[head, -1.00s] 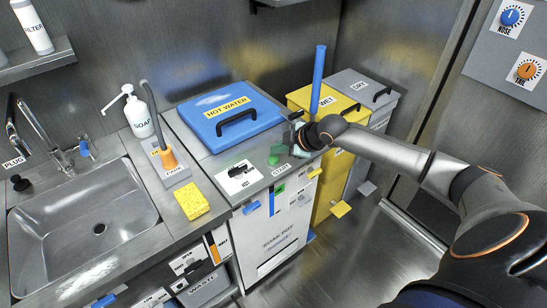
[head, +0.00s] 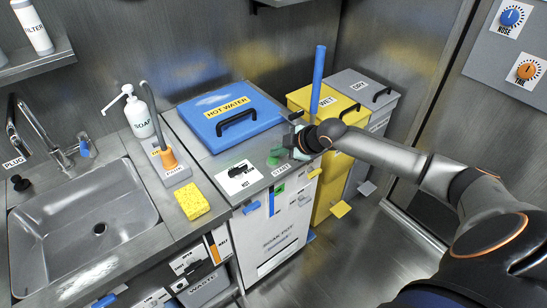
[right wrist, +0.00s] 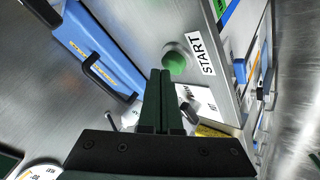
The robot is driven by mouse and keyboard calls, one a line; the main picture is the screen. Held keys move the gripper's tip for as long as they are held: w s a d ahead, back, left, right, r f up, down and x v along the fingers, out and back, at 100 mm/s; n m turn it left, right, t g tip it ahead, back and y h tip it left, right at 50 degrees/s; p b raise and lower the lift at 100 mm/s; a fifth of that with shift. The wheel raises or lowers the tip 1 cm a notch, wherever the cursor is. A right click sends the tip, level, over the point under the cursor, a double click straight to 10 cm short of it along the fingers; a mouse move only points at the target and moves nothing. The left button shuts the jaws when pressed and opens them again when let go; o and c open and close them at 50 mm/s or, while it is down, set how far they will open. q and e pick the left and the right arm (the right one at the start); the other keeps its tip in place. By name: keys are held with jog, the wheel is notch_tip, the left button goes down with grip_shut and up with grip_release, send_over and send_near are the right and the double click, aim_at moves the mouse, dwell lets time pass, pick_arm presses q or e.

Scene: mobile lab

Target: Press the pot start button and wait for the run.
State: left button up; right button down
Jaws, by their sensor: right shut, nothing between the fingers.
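The green start button (head: 273,160) is on the metal counter beside the START label (head: 281,169), in front of the blue HOT WATER lid (head: 232,116). In the right wrist view the button (right wrist: 176,62) is round and domed, with the START label (right wrist: 201,54) to its right. My right gripper (head: 286,151) is shut and empty, with its fingers close to the button in the head view. In the right wrist view the shut fingertips (right wrist: 161,72) appear just beside the button. I cannot tell whether they touch it or whether it is pressed in. My left gripper is not in view.
A sink (head: 85,220), a soap bottle (head: 141,115) and a yellow sponge (head: 192,201) are at the left. The yellow WET bin (head: 332,165) and the grey DRY bin (head: 362,90) stand at the right. Floor is open at the lower right.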

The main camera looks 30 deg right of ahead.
aim_at(277, 159)
jog(key=shift+f, duration=0.55)
dwell(0.5)
dwell(0.4)
jog(key=shift+r+p, duration=0.95)
jog(key=shift+r, duration=0.05)
notch_tip(277, 159, up, 5)
jog(key=p, duration=0.5)
dwell(0.5)
